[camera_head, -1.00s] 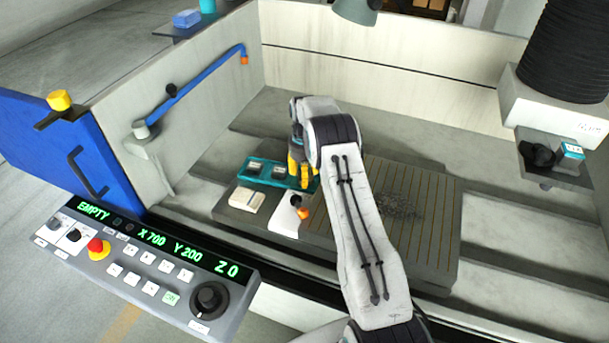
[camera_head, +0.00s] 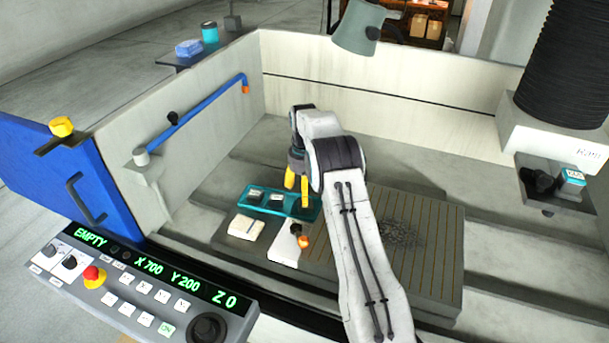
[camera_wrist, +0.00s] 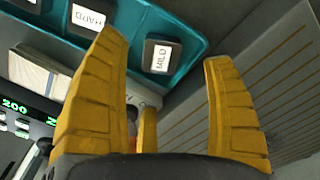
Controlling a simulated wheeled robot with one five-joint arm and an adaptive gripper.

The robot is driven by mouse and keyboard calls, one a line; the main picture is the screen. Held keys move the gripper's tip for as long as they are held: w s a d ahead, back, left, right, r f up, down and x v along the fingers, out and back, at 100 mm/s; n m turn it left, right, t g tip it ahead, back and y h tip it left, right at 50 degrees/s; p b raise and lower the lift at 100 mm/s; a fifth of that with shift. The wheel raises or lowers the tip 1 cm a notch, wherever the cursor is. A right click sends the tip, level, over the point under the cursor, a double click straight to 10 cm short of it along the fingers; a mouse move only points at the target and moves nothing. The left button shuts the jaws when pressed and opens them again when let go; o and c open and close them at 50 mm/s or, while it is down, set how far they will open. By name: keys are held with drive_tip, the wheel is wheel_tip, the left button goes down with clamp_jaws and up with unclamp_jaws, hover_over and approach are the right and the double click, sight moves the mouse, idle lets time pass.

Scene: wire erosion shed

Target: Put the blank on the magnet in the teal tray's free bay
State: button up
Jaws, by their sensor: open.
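The teal tray (camera_head: 312,213) lies left of the slatted plate (camera_head: 435,240), which looks like the magnet. Two dark, light-labelled blocks show in its left and middle bays in the head view. The right bay is partly behind my fingers. The wrist view shows the tray (camera_wrist: 190,62) with a HARD block (camera_wrist: 88,18) and a MILD block (camera_wrist: 162,54). My gripper (camera_head: 297,192) hangs by the tray's right part. In the wrist view my gripper (camera_wrist: 168,75) is open, with nothing visible held. I cannot make out the blank; my arm covers part of the plate.
Dark filings (camera_head: 400,234) lie on the slatted plate. A control panel (camera_head: 150,285) fills the front left; a blue hose arm (camera_head: 195,115) juts from the left wall.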

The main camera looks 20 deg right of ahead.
drive_tip(key=s+a+r+n, duration=0.1)
drive_tip(key=s+r+n, duration=0.15)
drive_tip(key=r, duration=0.35)
drive_tip(key=s+a+r+n+t, duration=0.1)
drive_tip(key=a+r+n, duration=0.1)
drive_tip(key=r+n, duration=0.3)
drive_tip(key=s+a+r+n, duration=0.1)
drive_tip(key=s+r+n, duration=0.1)
drive_tip(key=r, duration=0.5)
drive_tip(key=s+a+r+n+t, duration=0.1)
drive_tip(key=s+a+r+n, duration=0.4)
drive_tip(key=s+n, duration=0.4)
drive_tip(key=s+a+f+n+t, duration=0.1)
drive_tip(key=s+n, duration=0.7)
drive_tip(key=s, duration=0.3)
drive_tip(key=s+a+f+n+t, duration=0.1)
drive_tip(key=s+a+f+n, duration=0.1)
drive_tip(key=s+n, duration=0.6)
drive_tip(key=s, duration=0.4)
drive_tip(key=shift+a+t, duration=0.15)
drive_tip(key=shift+t, duration=0.15)
